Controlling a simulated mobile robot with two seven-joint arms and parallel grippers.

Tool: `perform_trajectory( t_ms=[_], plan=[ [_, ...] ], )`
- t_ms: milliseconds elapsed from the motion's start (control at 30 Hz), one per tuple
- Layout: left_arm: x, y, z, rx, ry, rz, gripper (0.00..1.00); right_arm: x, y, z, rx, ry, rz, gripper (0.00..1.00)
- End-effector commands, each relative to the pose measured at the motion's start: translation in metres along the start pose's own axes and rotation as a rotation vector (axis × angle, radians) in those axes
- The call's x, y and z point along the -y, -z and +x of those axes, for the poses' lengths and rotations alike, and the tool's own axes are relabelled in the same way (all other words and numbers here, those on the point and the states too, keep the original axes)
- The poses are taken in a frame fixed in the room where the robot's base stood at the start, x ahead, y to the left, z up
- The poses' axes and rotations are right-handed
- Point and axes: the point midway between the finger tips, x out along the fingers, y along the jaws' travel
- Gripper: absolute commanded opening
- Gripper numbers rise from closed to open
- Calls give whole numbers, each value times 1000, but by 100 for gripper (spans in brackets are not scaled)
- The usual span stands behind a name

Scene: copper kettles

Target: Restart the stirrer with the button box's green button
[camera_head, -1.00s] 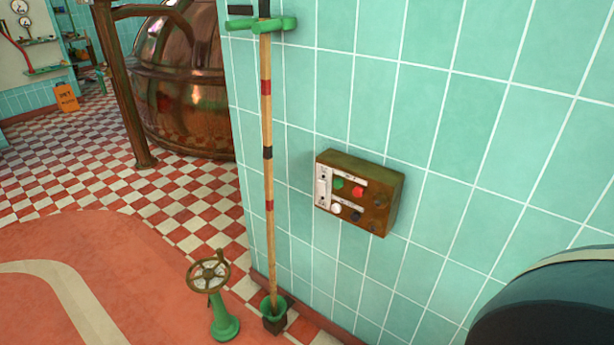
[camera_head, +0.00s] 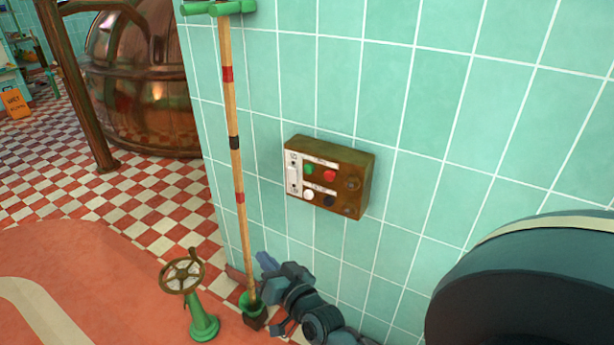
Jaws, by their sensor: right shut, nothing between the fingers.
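The button box (camera_head: 362,174) is a brown, worn case on the tiled wall, near the middle of the view. Its white face carries a green button (camera_head: 309,169) at upper left, a red button (camera_head: 329,175) beside it, and a white button (camera_head: 308,194) and a black button (camera_head: 329,200) below. My right gripper (camera_head: 264,262) is low in the view, below and left of the box, near the foot of the wooden pole. It is shut and empty, well apart from the buttons. My left gripper is not in view.
A wooden pole (camera_head: 238,170) stands against the wall in a green foot (camera_head: 252,303), left of the box. A green valve stand with a handwheel (camera_head: 183,276) is at lower left. A copper kettle (camera_head: 145,85) stands behind. The wall around the box is clear.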

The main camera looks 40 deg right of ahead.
Motion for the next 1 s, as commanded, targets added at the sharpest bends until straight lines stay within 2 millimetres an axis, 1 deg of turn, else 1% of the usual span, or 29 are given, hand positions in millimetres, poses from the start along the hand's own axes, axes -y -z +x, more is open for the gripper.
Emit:
perform_trajectory(
  t_ms=[33, 100, 200, 333, 467, 767, 1000],
  plan=[
    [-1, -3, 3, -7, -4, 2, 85, -10, 21, 23, -97, -19, 86, 0],
    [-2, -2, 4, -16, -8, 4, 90, -23, 48, 44, -212, -43, 197, 0],
    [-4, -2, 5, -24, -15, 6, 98, -40, 81, 64, -350, -74, 338, 0],
    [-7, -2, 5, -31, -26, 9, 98, -54, 105, 76, -460, -100, 455, 0],
    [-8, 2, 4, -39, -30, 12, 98, -59, 112, 79, -496, -110, 495, 0],
    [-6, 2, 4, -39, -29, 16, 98, -59, 113, 79, -494, -109, 493, 0],
    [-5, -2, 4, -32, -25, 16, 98, -61, 113, 78, -494, -109, 492, 0]
  ],
)
